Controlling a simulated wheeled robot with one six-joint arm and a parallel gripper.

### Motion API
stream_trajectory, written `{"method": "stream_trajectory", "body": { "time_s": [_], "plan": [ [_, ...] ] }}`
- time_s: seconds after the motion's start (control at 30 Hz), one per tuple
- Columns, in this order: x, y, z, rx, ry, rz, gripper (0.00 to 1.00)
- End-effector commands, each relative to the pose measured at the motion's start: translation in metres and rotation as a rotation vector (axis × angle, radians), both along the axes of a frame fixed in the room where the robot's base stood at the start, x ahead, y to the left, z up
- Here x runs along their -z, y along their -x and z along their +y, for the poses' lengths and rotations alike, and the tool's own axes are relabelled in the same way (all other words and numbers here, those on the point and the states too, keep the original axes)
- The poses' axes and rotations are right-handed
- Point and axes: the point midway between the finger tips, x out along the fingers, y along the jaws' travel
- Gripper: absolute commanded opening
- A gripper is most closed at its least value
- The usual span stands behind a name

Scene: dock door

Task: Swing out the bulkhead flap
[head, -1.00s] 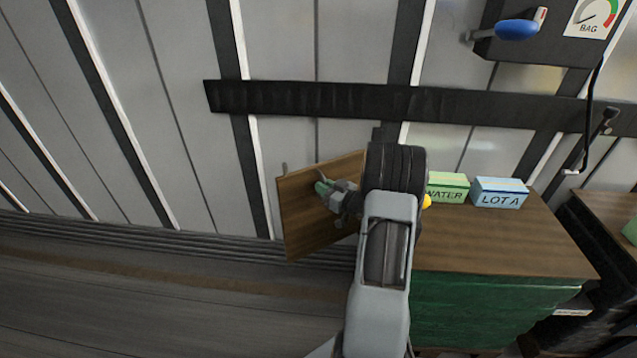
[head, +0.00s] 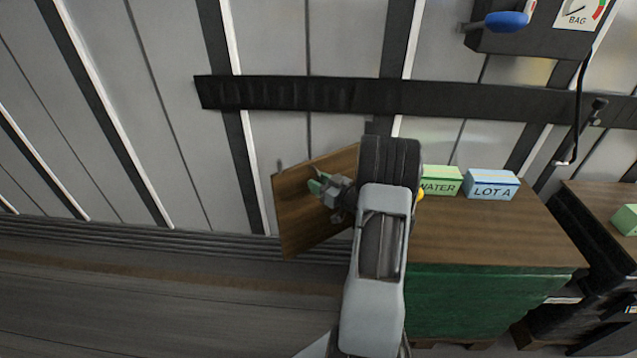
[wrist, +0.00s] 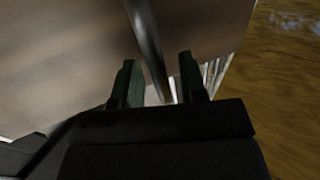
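The bulkhead flap is a brown wood-grained panel (head: 300,222) standing out at an angle from the grey wall, left of the counter in the head view. It also fills much of the upper wrist view (wrist: 70,50). My gripper (head: 318,184) is at the flap's face, its greenish fingertips close to the panel. In the wrist view a dark metal bar (wrist: 146,42) runs down from the panel towards the space between my gripper's fingers (wrist: 160,85). The fingers are apart, with gaps showing beside the bar. My arm hides the flap's right part in the head view.
Right of my arm stands a wood-topped green counter (head: 470,238) with a green WATER box (head: 440,182) and a blue LOT A box (head: 491,185). A dark box with a blue handle (head: 506,21) is on the wall above. The floor at left is clear.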

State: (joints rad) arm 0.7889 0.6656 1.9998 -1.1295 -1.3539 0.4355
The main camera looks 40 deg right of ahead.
Motion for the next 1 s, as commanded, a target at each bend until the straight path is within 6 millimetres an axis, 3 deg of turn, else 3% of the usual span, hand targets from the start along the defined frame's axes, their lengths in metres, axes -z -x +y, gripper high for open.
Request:
{"method": "stream_trajectory", "body": {
  "time_s": [0.17,0.3,0.6,1.0],
  "plan": [
    [-0.010,-0.001,0.000,0.000,0.002,-0.002,0.39],
    [-0.035,-0.001,0.000,0.000,0.004,-0.004,0.39],
    [-0.094,0.044,0.021,-0.001,0.004,-0.004,0.39],
    [-0.123,0.109,0.050,0.002,0.002,-0.002,0.39]
  ]
}}
